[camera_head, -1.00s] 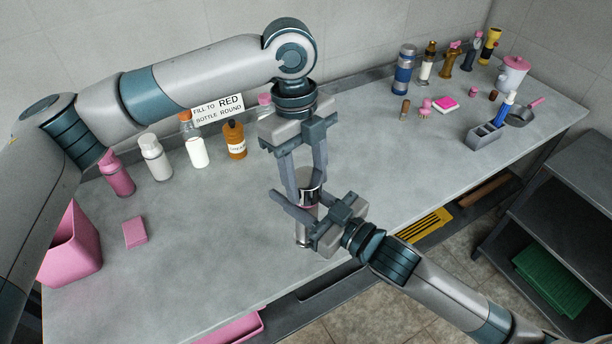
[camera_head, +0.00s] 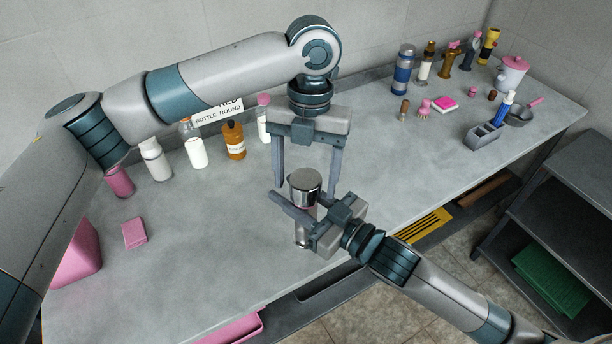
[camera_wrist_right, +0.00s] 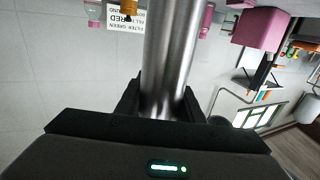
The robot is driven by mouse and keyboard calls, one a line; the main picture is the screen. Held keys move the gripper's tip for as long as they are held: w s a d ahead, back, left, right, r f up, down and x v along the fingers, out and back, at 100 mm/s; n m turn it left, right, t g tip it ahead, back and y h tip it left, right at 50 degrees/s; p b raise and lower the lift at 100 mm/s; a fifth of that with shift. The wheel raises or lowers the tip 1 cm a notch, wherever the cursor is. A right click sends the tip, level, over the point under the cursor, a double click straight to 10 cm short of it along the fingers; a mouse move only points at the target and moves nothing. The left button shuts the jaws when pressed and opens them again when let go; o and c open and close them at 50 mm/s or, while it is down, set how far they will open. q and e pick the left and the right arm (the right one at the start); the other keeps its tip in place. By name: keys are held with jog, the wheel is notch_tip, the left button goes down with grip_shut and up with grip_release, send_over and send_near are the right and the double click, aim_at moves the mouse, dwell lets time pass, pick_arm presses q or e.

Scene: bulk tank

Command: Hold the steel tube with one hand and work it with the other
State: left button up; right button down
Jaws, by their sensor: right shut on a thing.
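My right gripper (camera_head: 296,208) is shut on the tube's body from the right. In the right wrist view the tube (camera_wrist_right: 170,50) runs up between the fingers. My left gripper (camera_head: 306,180) points down above and around the tube's top. Its fingers are spread wide, apart from the tube on both sides. The tube's lower part is partly hidden by my right gripper.
Several bottles, including an amber bottle (camera_head: 234,140), stand along the back left by a sign (camera_head: 219,112). A pink sponge (camera_head: 134,233) lies at left. A grey caddy (camera_head: 484,136) and a pan (camera_head: 520,115) sit at right. The table between is clear.

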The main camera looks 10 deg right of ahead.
pick_arm(q)
notch_tip(320, 180, up, 12)
jog(key=w, duration=0.1)
jog(key=shift+w+d, duration=0.3)
jog(key=shift+d, duration=0.1)
dwell(0.4)
dwell(0.7)
